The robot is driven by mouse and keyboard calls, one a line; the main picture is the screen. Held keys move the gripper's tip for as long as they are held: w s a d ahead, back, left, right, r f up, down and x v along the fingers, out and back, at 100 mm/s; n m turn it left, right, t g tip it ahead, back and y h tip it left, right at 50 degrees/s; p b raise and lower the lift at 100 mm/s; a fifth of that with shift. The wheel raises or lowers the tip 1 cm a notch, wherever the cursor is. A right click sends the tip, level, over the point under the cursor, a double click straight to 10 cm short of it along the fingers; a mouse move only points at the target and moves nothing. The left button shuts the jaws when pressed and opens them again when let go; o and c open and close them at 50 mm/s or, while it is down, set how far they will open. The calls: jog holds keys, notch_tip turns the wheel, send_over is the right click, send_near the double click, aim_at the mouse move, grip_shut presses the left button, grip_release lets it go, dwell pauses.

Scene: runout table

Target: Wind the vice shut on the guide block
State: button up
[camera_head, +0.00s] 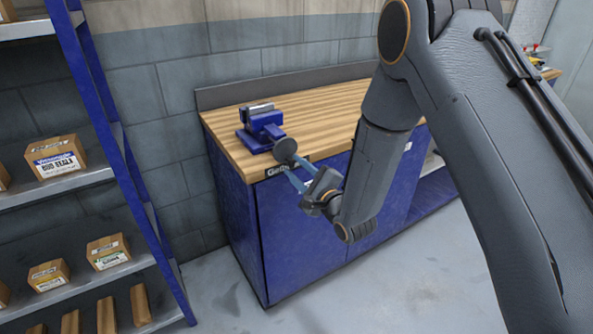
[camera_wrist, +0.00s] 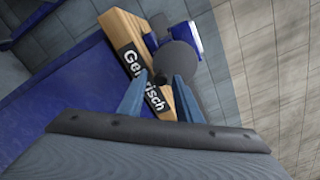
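The blue vice (camera_head: 262,123) stands near the left front corner of the wooden bench top. A grey piece (camera_head: 259,108) shows at its top; I cannot tell whether it is the guide block or the jaws. The vice's round dark grey handwheel (camera_head: 284,149) faces the front edge. My gripper (camera_head: 293,172) is in front of the wheel with its light blue fingers apart. In the wrist view, my gripper (camera_wrist: 158,97) points at the handwheel (camera_wrist: 178,62), and a small dark knob (camera_wrist: 160,79) appears between the fingertips. Contact is not clear.
The wooden bench (camera_head: 330,112) has a blue cabinet front (camera_head: 300,225) below its edge, with a black name label. A blue-framed shelf (camera_head: 95,110) with cardboard boxes stands at the left. The bench top right of the vice looks clear, partly hidden by my arm.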

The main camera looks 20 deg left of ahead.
jog(key=n+b, duration=0.1)
jog(key=n, duration=0.5)
jog(key=n+b, duration=0.1)
jog(key=n, duration=0.8)
jog(key=shift+n+b, duration=0.3)
jog(key=shift+n, duration=0.1)
jog(key=n+b, duration=0.1)
jog(key=n, duration=0.3)
grip_shut()
jog(key=shift+s+a+r+m+p, duration=0.1)
jog(key=shift+s+a+m+p, duration=0.05)
jog(key=shift+m, duration=0.75)
jog(key=shift+s+a+r+m+p, duration=0.1)
jog(key=shift+s+a+m+p, duration=0.05)
jog(key=shift+m, duration=0.75)
